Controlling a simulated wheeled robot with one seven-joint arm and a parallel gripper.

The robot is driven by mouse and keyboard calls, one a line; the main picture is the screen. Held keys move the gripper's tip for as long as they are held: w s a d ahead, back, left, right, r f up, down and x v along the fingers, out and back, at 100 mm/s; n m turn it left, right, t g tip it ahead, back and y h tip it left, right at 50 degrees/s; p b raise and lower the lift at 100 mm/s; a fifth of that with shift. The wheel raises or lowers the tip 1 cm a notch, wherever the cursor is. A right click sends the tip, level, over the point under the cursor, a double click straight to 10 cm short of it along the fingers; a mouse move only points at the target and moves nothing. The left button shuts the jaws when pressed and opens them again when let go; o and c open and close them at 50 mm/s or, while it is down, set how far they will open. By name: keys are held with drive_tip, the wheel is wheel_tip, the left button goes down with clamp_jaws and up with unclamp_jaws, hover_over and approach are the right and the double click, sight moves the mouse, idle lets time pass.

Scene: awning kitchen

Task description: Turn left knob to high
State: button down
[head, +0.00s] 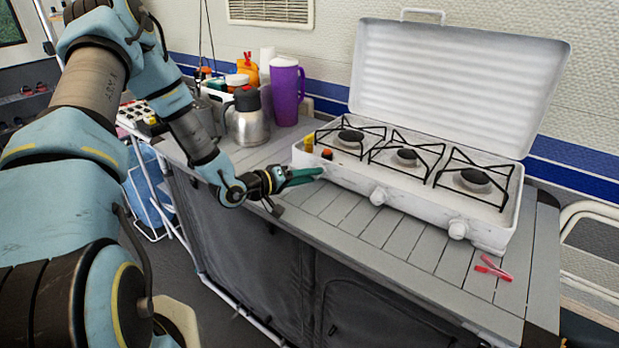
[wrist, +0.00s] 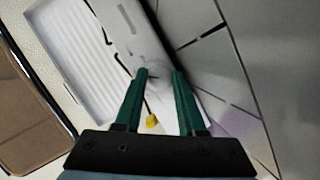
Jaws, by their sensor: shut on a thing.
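The white camping stove (head: 345,178) stands on the counter with its lid (head: 455,85) raised. My gripper (head: 317,172) is at the left end of the stove's front face, where the left knob is hidden behind the green fingers. In the wrist view my gripper (wrist: 160,74) has its fingertips on both sides of a pale rounded part, the left knob (wrist: 158,70), and is shut on it. The knob's pointer and setting cannot be made out. The middle knob (head: 378,196) and right knob (head: 458,229) stand free on the front face.
Pink tongs (head: 493,268) lie on the counter's right part. A steel jug (head: 248,118) and a purple pitcher (head: 286,92) stand left of the stove, near my forearm. Black pan supports (head: 407,155) cover several burners.

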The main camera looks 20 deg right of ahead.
drive_tip(key=shift+n+h, duration=0.3)
drive_tip(key=shift+n, duration=0.5)
drive_tip(key=c, duration=0.5)
unclamp_jaws()
